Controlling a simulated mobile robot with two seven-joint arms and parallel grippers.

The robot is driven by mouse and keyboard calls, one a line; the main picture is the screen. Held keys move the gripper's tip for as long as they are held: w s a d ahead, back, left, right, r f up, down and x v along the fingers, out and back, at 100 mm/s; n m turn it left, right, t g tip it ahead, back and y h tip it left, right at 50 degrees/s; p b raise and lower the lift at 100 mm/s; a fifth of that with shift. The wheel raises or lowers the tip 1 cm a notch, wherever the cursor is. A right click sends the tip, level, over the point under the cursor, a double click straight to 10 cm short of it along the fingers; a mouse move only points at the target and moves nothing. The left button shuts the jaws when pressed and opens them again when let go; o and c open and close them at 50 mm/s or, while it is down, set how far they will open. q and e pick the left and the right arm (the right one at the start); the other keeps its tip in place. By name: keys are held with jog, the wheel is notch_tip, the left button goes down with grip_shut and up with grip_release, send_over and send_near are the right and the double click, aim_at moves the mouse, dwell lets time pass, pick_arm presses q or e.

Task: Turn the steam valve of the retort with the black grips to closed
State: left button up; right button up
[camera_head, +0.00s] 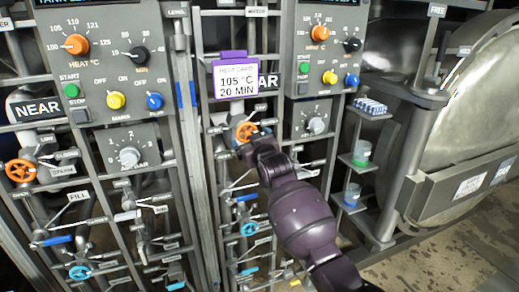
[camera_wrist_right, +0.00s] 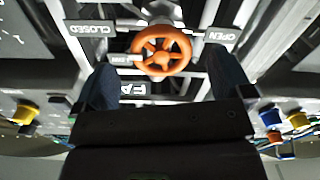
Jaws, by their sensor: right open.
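An orange handwheel valve (camera_head: 246,131) is on the right-hand panel, below a sign ending in AR; its rim is partly hidden by my right gripper. In the right wrist view the same orange wheel (camera_wrist_right: 161,50) lies beyond and between my fingers, with a CLOSED sign (camera_wrist_right: 90,29) on the left and an OPEN sign (camera_wrist_right: 222,36) on the right. My right gripper (camera_head: 252,142) is open at the wheel; contact cannot be told. A second orange wheel (camera_head: 20,170) is on the left NEAR panel, by a STEAM label. My left gripper is not in view. I cannot make out black grips.
A purple-edged card (camera_head: 231,79) reading 105 °C, 20 MIN hangs above the wheel. Blue wheels (camera_head: 250,229) and pipes crowd the area below. Small shelves with cups (camera_head: 361,153) stand to the right, beside a large steel retort door (camera_head: 480,110). Floor shows at the lower right.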

jog(key=v, duration=0.6)
jog(key=shift+s, duration=0.15)
jog(key=s+d+f+m+h, duration=0.3)
jog(key=s+d+f+m, duration=0.1)
jog(key=s+d+f, duration=1.1)
jog(key=s+d+f+g+h, duration=0.1)
jog(key=s+d+f+g, duration=0.1)
jog(key=s+f, duration=0.3)
jog(key=s+d+f+m+g+h, duration=0.1)
jog(key=s+d+f, duration=0.3)
jog(key=s, duration=0.8)
jog(key=s+d+f+g, duration=0.2)
jog(key=s+d+f, duration=0.1)
jog(key=s+f, duration=0.5)
jog(key=shift+f+g+h, duration=0.25)
jog(key=shift+g+h, duration=0.05)
jog(key=shift+h, duration=0.1)
